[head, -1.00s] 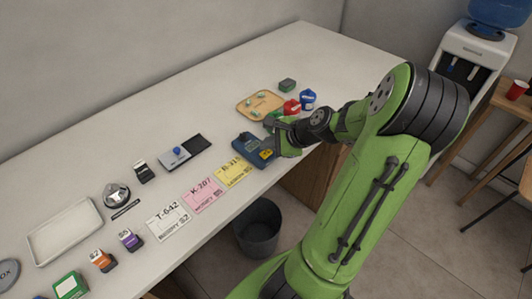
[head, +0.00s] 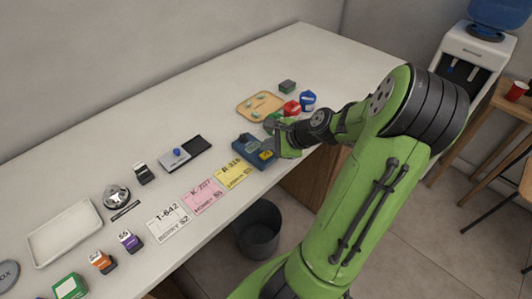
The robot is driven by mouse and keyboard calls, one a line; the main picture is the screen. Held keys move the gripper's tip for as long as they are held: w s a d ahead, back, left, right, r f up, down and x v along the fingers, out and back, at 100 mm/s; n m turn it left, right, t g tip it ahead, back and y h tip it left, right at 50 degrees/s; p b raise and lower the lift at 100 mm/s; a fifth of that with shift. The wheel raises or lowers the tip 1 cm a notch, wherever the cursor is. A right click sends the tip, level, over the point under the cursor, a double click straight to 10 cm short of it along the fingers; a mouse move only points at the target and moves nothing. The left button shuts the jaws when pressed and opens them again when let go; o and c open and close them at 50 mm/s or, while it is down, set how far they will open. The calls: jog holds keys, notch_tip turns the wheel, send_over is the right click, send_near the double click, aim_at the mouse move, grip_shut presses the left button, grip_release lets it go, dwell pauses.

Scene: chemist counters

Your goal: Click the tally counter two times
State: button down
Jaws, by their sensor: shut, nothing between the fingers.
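I cannot tell for sure which item is the tally counter. A shiny round silver object (head: 116,196) with a dark plate in front stands left of the middle of the counter, far from my gripper. A dark blue device (head: 246,144) with a yellow part stands near the front edge, close to my gripper. My gripper (head: 272,127) is shut and empty, low beside or above the right side of the blue device. The arm and wrist partly hide this spot, and I cannot tell whether the fingertips touch anything.
A wooden tray (head: 260,106) with green pieces, red (head: 291,107) and blue (head: 308,99) items stand beyond my gripper. Pink (head: 203,196), yellow and white cards lie along the front edge. A bin (head: 257,230) stands below.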

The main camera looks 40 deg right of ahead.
aim_at(269, 156)
dwell(0.7)
jog(key=shift+f, duration=0.4)
jog(key=shift+f, duration=0.45)
dwell(0.4)
jog(key=shift+r+p, duration=0.8)
jog(key=shift+r, duration=0.1)
notch_tip(269, 156, up, 5)
jog(key=p, duration=0.5)
jog(key=shift+r+p, duration=0.1)
jog(key=shift+p, duration=0.2)
